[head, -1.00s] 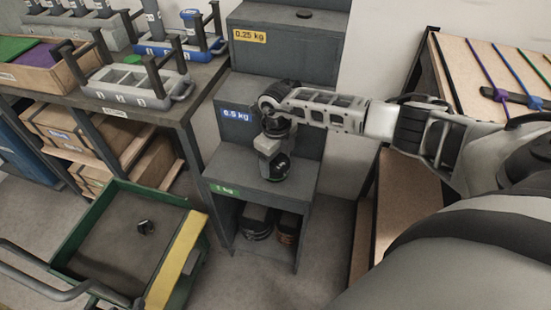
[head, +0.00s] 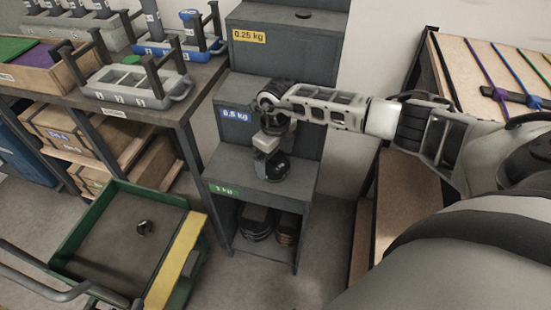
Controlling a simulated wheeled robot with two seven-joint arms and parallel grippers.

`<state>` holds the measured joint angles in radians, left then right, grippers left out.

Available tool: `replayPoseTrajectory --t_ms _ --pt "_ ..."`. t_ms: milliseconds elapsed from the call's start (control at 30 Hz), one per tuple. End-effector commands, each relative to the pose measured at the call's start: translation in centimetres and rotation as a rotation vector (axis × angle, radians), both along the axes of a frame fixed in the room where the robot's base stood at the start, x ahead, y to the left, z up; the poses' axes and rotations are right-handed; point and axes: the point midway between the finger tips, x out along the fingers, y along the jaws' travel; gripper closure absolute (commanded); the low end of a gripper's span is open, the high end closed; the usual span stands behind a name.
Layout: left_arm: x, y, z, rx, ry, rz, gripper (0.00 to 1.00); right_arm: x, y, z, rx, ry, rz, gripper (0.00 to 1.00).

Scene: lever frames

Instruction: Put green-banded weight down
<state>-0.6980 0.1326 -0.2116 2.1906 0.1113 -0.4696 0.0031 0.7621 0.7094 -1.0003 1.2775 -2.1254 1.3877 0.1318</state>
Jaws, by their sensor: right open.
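A dark round weight (head: 273,170) sits on the lowest step (head: 235,177) of the grey stepped stand, the step with the green 1 kg label (head: 223,190). Its green band is hard to make out at this size. My right gripper (head: 267,153) points down directly above the weight, close to its top. It is open, and its fingertips are partly hidden against the dark weight. I cannot tell whether they still touch it. My left gripper is not in view.
Higher steps carry a blue 0.5 kg label (head: 234,113) and a yellow 0.25 kg label (head: 249,36), with a small dark disc (head: 303,15) on top. Dark discs lie on the shelf below. A green-rimmed cart (head: 75,232) stands at lower left, a workbench (head: 200,82) at left.

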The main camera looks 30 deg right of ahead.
Motion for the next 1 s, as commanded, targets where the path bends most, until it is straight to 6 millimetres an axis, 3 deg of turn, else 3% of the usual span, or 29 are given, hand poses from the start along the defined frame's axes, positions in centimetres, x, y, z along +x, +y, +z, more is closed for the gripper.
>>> replayPoseTrajectory --t_ms 300,500,1000 --pt "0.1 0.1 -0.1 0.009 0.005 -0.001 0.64 0.1 -0.1 6.9 -0.002 -0.004 0.001 0.08" --pt "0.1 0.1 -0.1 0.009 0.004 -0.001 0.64 0.0 -0.1 9.9 -0.002 -0.002 0.0 0.08" --pt "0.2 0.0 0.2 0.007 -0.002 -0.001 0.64 0.0 -0.1 10.8 -0.001 0.001 0.0 0.08"
